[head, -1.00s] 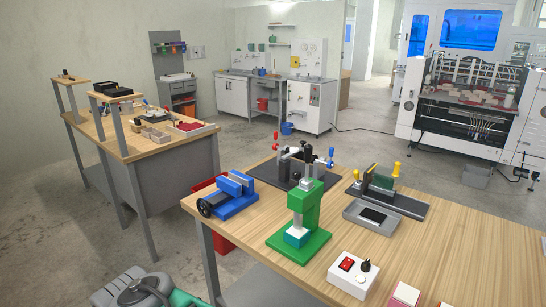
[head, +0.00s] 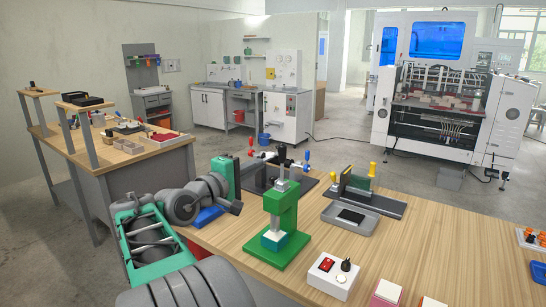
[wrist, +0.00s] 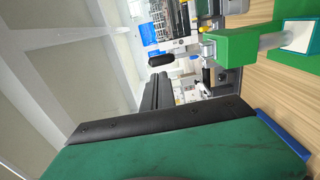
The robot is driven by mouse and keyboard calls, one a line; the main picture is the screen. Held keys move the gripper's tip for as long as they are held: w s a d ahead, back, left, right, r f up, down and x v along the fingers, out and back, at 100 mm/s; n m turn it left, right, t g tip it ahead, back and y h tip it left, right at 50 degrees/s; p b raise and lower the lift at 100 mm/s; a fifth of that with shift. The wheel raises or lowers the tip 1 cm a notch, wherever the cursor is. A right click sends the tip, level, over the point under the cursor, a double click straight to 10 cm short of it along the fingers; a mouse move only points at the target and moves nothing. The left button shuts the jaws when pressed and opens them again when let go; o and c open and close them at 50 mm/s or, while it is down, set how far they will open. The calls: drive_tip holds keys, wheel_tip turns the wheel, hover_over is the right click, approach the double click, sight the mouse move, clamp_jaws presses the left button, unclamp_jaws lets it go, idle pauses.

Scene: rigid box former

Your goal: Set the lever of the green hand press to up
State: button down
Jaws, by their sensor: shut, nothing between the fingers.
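The green hand press (head: 289,212) stands on the wooden bench, with a teal-and-white block on its base. Its lever shows as a grey rod with a black grip (head: 281,152) rising above the press head; its exact tilt is hard to judge. In the wrist view, the press (wrist: 236,48) lies sideways at upper right, with the lever's black grip (wrist: 160,59) pointing away from the base. My gripper (wrist: 157,82) is shut and empty, its dark fingers appearing close to that grip; contact cannot be told. In the head view, its green body (head: 224,176) is left of the press, fingertips unclear.
My arm partly covers the blue vise (head: 207,216). Behind the press is a dark fixture with red and blue knobs (head: 307,155). A grey tray (head: 349,218) lies to the right, and a white switch box (head: 333,277) in front. The bench's right side has bare room.

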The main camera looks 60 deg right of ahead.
sight(282, 164)
drive_tip(key=s+d+p, duration=0.1)
drive_tip(key=d, duration=0.7)
drive_tip(key=shift+d, duration=0.2)
drive_tip(key=shift+s, duration=0.1)
